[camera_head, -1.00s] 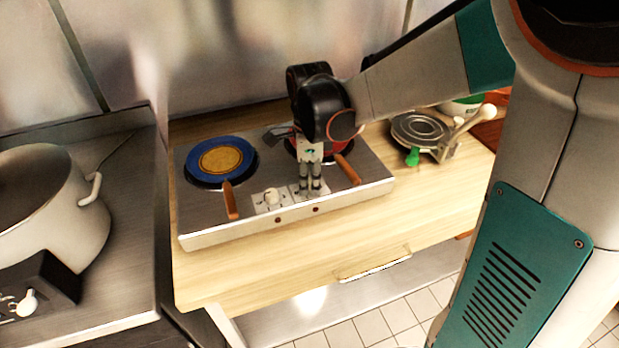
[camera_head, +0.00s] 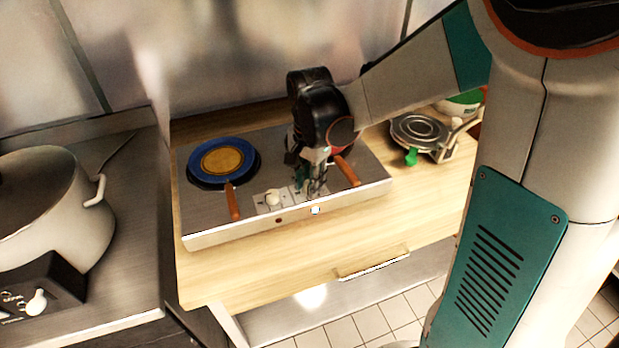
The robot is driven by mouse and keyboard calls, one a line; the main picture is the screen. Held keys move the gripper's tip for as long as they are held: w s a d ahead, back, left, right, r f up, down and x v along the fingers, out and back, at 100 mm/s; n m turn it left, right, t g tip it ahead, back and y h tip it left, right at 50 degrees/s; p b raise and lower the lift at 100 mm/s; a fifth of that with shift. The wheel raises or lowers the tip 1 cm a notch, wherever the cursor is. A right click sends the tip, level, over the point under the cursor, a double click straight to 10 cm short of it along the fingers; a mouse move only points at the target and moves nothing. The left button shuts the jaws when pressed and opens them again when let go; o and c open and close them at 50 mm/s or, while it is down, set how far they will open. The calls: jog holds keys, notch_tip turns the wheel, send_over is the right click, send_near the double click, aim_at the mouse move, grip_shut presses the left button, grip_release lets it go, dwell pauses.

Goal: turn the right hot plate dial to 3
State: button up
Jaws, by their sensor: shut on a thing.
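The double hot plate (camera_head: 215,225) is a low steel box on a wooden counter. Its left dial (camera_head: 273,197) is a pale knob on a white scale plate at the front. My gripper (camera_head: 317,189) points down over the right scale plate (camera_head: 300,194) and is shut on the right dial, which its fingers hide. The number that the right dial points to cannot be read. A small light (camera_head: 316,210) on the front edge below the gripper glows white. The left front light (camera_head: 279,220) is dark.
A blue pan (camera_head: 240,178) with a yellow content sits on the left plate, its wooden handle toward the front. A red pan (camera_head: 343,156) behind my gripper has its handle close on the right. A round press (camera_head: 420,132) stands further right.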

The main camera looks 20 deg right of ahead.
jog(key=n, duration=0.6)
jog(key=shift+n+p, duration=0.3)
jog(key=shift+p, duration=0.1)
jog(key=n, duration=0.6)
jog(key=n+p, duration=0.1)
jog(key=n, duration=0.5)
jog(key=shift+n, duration=0.3)
jog(key=n, duration=0.5)
jog(key=shift+n, duration=0.7)
jog(key=o, duration=1.1)
jog(key=shift+r, duration=0.1)
